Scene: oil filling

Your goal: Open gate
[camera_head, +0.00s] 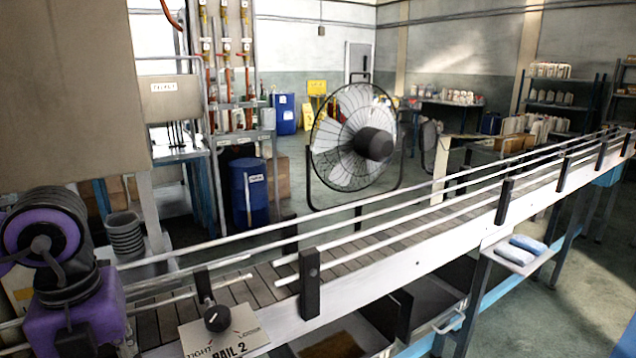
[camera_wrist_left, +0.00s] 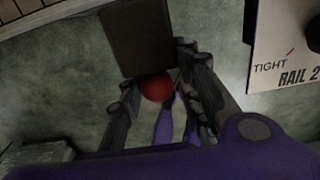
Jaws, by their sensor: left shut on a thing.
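In the left wrist view, my left gripper (camera_wrist_left: 160,100) is shut on a round red knob (camera_wrist_left: 157,87), with a finger on each side of it. A dark flat block (camera_wrist_left: 137,38) is right behind the knob; I cannot tell for certain whether the two are joined. In the head view, my purple left arm is at the lower left, and the knob and fingertips are hidden there. I cannot clearly make out which part is the gate. A panel marked "TIGHT" and "RAIL 2" (camera_head: 243,335) with a black dial (camera_head: 217,318) is beside the arm. My right gripper is not in view.
A conveyor (camera_head: 365,237) with metal guide rails and black posts runs from the lower left to the far right. A large fan (camera_head: 352,140) and a blue barrel (camera_head: 248,192) stand behind it. Blue-topped items (camera_head: 520,248) lie on a side shelf.

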